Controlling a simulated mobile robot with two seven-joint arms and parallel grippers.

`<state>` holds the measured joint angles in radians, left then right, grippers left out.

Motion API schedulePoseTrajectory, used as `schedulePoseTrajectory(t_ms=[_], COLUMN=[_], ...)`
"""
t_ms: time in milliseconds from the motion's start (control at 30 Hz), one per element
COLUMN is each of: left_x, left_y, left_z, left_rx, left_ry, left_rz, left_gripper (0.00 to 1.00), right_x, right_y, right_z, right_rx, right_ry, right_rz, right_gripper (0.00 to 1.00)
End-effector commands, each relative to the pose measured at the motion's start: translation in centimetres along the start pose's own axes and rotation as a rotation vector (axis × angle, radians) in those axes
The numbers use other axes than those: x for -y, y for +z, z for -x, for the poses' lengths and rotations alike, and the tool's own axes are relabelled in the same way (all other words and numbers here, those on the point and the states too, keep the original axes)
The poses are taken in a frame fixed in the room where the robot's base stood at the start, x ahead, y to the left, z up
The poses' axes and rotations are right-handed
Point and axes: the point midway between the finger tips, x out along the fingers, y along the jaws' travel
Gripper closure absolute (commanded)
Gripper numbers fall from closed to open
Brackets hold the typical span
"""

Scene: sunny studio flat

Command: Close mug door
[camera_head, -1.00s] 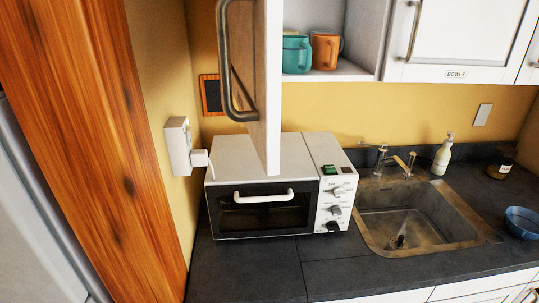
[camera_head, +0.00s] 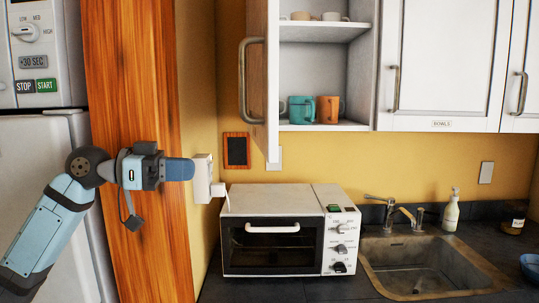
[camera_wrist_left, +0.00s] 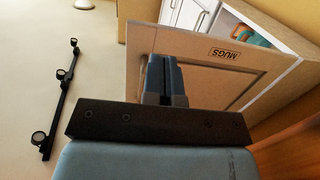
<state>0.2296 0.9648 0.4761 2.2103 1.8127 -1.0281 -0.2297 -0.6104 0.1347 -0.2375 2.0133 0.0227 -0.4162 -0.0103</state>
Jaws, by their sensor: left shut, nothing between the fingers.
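The mug cabinet door (camera_head: 260,75) stands open, swung out toward me, with a metal bar handle (camera_head: 243,80) on its outer face. The same door shows in the left wrist view (camera_wrist_left: 205,84), labelled MUGS. Inside the open cabinet, a teal mug (camera_head: 301,109) and an orange mug (camera_head: 328,109) stand on the lower shelf (camera_head: 310,127), with pale cups above. My left gripper (camera_head: 180,170) is shut and empty, left of the door and lower than its handle, pointing right. In the left wrist view its fingers (camera_wrist_left: 165,78) appear in front of the door's face. My right gripper is not seen.
A toaster oven (camera_head: 285,195) stands on the dark counter below the cabinet. A wall socket with a plug (camera_head: 203,178) is close to my left gripper. A wooden post (camera_head: 140,80) is behind my left arm. The closed bowls door (camera_head: 442,60) is to the right.

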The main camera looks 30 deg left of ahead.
Motion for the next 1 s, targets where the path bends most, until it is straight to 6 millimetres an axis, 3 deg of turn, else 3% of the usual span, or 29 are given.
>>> schedulePoseTrajectory(t_ms=[33, 100, 267, 800, 1000], left_x=[-0.4, -0.8, -1.1, -1.6, -1.6], left_y=[-1.9, -3.6, -4.7, -5.6, -5.6], left_z=[0.8, 1.5, 1.0, -8.5, -11.1], left_rx=[-0.031, -0.060, -0.076, -0.077, -0.078], left_ry=[0.014, 0.032, 0.045, 0.044, 0.043], left_rz=[-0.014, -0.024, -0.026, -0.025, -0.023], left_gripper=[1.00, 1.00, 1.00, 1.00, 1.00], right_x=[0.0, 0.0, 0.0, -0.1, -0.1], right_y=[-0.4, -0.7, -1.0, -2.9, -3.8], right_z=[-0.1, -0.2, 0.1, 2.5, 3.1], right_rx=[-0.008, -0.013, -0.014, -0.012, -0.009], right_ry=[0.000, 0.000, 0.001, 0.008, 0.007], right_rz=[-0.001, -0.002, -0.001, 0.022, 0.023], right_gripper=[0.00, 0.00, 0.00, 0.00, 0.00])
